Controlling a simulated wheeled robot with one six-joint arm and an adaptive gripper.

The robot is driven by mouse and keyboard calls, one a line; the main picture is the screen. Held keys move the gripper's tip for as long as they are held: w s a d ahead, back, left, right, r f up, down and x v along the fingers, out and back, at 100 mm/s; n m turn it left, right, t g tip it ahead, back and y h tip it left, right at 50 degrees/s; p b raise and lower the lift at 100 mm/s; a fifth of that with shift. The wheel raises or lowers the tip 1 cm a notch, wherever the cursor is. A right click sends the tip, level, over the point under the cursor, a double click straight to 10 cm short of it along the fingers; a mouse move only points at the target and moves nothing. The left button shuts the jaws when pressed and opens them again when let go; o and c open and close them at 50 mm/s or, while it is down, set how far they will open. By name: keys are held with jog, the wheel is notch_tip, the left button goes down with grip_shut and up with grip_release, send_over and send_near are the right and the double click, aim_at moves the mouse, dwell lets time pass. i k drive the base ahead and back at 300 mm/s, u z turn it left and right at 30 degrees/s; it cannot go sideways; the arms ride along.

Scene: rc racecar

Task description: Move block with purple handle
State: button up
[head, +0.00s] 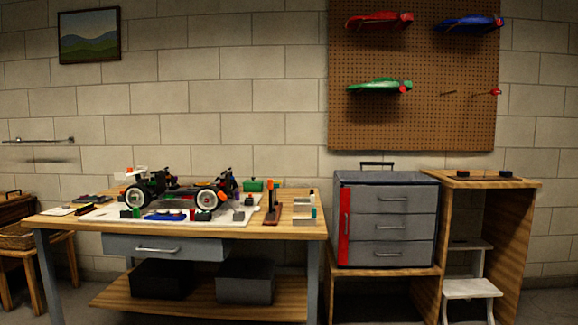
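A small block (237,198) with a purplish part seems to stand on the workbench, just right of the RC car chassis. It is too small for me to make out its handle clearly. The chassis (180,193), with black tyres and pale wheel hubs, sits on a white mat (105,214) on the wooden workbench (295,232). My gripper is not in view.
Small coloured parts crowd the mat around the chassis. A green box (252,185) stands behind it and an upright tool stand (272,205) to its right. A grey drawer chest (385,220) stands right of the workbench. A white step stool (471,290) is farther right.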

aim_at(236, 204)
jog(key=u, duration=0.85)
jog(key=i, duration=0.7)
jog(key=u, duration=0.6)
jog(key=i, duration=0.85)
jog(key=z, duration=0.85)
jog(key=i, duration=0.9)
jog(key=z, duration=1)
